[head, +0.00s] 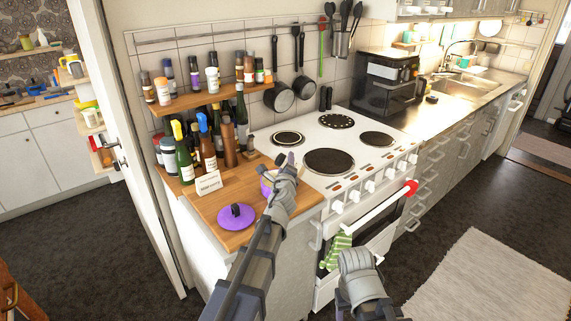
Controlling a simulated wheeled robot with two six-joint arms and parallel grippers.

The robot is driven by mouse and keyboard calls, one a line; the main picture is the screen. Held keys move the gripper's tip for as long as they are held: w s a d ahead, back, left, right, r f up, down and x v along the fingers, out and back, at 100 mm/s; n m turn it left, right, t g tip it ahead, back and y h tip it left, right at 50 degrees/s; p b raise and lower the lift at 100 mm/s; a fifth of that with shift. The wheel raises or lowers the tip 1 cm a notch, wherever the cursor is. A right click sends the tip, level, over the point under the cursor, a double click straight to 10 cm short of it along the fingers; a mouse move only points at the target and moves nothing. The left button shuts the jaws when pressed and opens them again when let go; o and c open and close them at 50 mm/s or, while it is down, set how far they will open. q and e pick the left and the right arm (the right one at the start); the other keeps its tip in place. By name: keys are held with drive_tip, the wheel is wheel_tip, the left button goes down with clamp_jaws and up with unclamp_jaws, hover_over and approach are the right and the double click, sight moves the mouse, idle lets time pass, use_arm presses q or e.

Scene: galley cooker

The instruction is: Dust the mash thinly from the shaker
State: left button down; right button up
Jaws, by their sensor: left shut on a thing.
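A purple pot (266,187) stands on the wooden counter left of the cooker, partly hidden behind my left gripper. I cannot make out the mash in it. My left gripper (284,165) is over the pot's right side, near the cooker's left edge. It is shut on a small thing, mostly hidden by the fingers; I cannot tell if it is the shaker. A purple lid (236,216) with a dark knob lies flat on the counter in front of the pot. My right gripper (355,262) is low in front of the oven; its fingers do not show clearly.
A small white card (208,184) stands left of the pot. Several bottles (185,155) crowd behind it under a shelf (205,98) of jars. The white cooker (335,150) has empty hotplates. A green striped towel (336,249) hangs at the oven front.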

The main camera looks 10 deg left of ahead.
use_arm(q)
drive_tip(key=shift+d+f+n+b, duration=0.15)
drive_tip(key=shift+f+n+b, duration=0.4)
drive_tip(key=shift+n, duration=0.55)
drive_tip(key=shift+f+n, duration=0.35)
drive_tip(key=shift+n, duration=0.25)
drive_tip(key=shift+d+f+n+h+b, duration=0.15)
drive_tip(key=shift+n+h+b, duration=0.15)
drive_tip(key=shift+n, duration=0.2)
drive_tip(key=shift+n, duration=0.3)
drive_tip(key=shift+f, duration=0.1)
idle(2.0)
